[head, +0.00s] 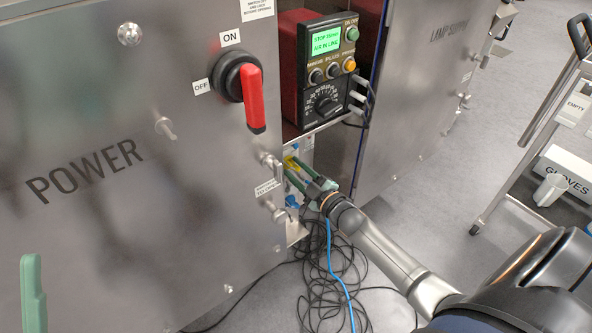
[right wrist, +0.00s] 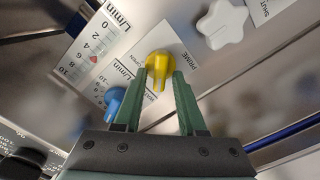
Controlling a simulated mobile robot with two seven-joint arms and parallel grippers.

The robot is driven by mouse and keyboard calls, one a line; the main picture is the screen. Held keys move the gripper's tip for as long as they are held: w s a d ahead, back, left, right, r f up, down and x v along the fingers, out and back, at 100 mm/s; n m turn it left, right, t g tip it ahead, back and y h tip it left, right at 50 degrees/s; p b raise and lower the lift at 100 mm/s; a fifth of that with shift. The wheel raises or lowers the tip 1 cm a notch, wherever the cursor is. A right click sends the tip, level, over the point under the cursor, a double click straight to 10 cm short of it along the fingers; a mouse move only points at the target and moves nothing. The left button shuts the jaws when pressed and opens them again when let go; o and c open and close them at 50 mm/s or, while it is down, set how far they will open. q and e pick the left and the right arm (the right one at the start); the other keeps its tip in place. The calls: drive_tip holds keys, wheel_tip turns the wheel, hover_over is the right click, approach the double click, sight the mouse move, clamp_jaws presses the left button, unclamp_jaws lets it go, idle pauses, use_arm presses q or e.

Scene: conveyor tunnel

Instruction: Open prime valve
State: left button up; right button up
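The yellow prime valve knob (right wrist: 160,66) sits on a white PRIME label in the middle of the right wrist view. In the head view the yellow knob (head: 291,163) is a small patch in the recess under the pump. My right gripper (right wrist: 160,75) has its two green fingers on either side of the knob, with visible gaps beside the knob's narrow lever; it also shows in the head view (head: 296,172). Contact with the knob's wider part is unclear. A green piece of my left gripper (head: 33,290) shows at lower left; its opening is hidden.
A blue knob (right wrist: 116,98), flow scales (right wrist: 92,62) and a white star knob (right wrist: 222,24) lie close by. The steel power cabinet (head: 130,220), with a red switch handle (head: 253,100), borders the recess. The pump (head: 325,70) stands above; cables (head: 325,285) lie below.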

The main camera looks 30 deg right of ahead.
clamp_jaws()
